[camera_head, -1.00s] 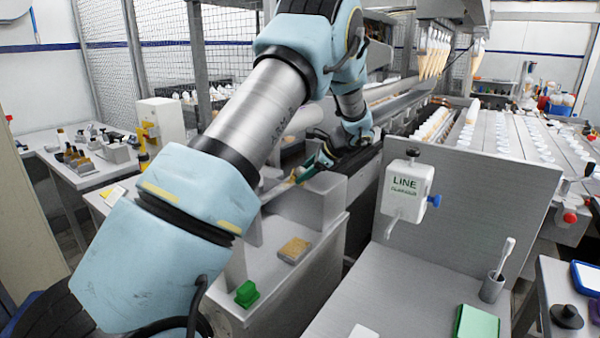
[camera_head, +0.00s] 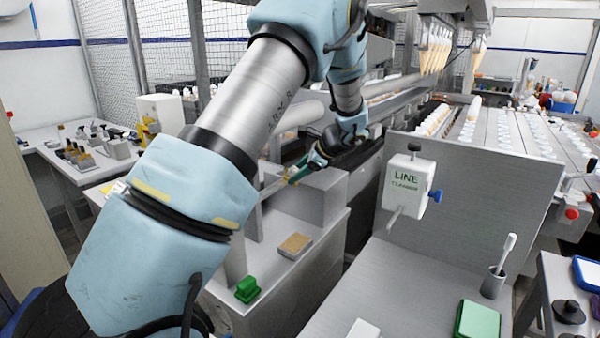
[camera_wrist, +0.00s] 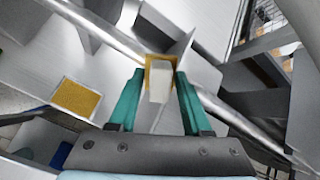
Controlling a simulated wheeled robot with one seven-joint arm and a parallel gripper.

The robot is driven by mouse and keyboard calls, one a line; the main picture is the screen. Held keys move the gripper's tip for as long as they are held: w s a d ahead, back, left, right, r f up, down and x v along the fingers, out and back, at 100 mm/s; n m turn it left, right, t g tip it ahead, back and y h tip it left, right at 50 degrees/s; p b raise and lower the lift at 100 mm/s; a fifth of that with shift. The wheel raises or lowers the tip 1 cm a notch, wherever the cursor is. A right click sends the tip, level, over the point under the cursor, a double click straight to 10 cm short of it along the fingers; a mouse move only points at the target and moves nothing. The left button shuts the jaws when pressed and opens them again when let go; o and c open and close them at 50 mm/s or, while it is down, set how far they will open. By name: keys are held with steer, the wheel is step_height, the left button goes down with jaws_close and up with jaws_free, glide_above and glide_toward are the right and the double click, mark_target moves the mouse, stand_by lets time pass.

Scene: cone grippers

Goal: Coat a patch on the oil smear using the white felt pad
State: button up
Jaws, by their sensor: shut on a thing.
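My gripper (camera_wrist: 160,88) has teal fingers and is shut on a white block, the white felt pad (camera_wrist: 159,86) by its look, in the wrist view. An ochre edge (camera_wrist: 151,66) shows just around the block's far end; I cannot tell whether it belongs to the block or to the surface behind. In the head view my gripper (camera_head: 305,170) is small, low by the grey box-shaped housing at the middle, and what it holds is barely visible. I cannot make out the oil smear for certain.
A tan speckled pad in a pale frame (camera_head: 295,246) lies on the white bench top; it also shows in the wrist view (camera_wrist: 77,98). A green block (camera_head: 247,290) sits near that bench's front edge. A green pad (camera_head: 478,321) lies on the right counter. A grey housing (camera_head: 320,197) stands close to my gripper.

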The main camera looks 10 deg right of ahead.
mark_target(282, 182)
steer(key=shift+s+a+b, duration=0.5)
steer(key=shift+s+a, duration=0.9)
steer(key=shift+r, duration=0.15)
steer(key=shift+p+v, duration=1.7)
steer(key=shift+v, duration=1.25)
steer(key=p+v, duration=0.1)
steer(key=v, duration=0.2)
steer(key=shift+p, duration=0.35)
